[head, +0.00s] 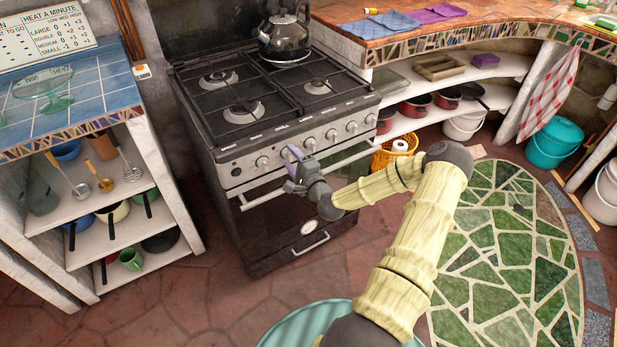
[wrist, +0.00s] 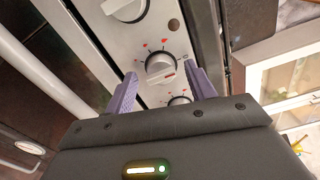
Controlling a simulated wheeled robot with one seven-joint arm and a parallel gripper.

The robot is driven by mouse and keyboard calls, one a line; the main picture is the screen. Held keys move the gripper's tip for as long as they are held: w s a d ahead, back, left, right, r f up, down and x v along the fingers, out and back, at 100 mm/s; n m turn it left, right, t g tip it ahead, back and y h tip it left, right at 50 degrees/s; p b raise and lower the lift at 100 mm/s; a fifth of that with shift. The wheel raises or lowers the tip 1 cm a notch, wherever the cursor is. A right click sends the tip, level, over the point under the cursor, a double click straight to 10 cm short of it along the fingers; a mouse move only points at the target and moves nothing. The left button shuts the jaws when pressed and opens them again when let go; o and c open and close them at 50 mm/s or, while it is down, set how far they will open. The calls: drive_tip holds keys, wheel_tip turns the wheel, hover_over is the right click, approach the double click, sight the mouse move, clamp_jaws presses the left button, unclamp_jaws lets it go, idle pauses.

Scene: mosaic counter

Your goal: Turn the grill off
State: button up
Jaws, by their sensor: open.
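The grey stove (head: 250,190) has a front panel with a row of several knobs; its small labels are too blurred to read surely, so I cannot tell which knob is the grill's. My gripper (head: 293,160) is in front of the panel near the left-middle knobs. In the wrist view my open gripper (wrist: 162,74) has its purple fingers on either side of one round knob (wrist: 160,66) with red marks around it and a red line on its grip bar. Contact is not clear. A neighbouring knob (wrist: 125,8) shows above, and another (wrist: 180,101) is partly hidden below.
The oven handle bar (wrist: 45,70) runs along the left in the wrist view. A kettle (head: 286,36) stands on a back burner. A tiled shelf unit (head: 130,100) is left of the stove, and a curved counter (head: 400,40) is to its right.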

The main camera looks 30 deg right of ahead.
drive_tip(key=s, duration=1.6)
drive_tip(key=shift+s+d, duration=0.3)
drive_tip(key=shift+s, duration=0.05)
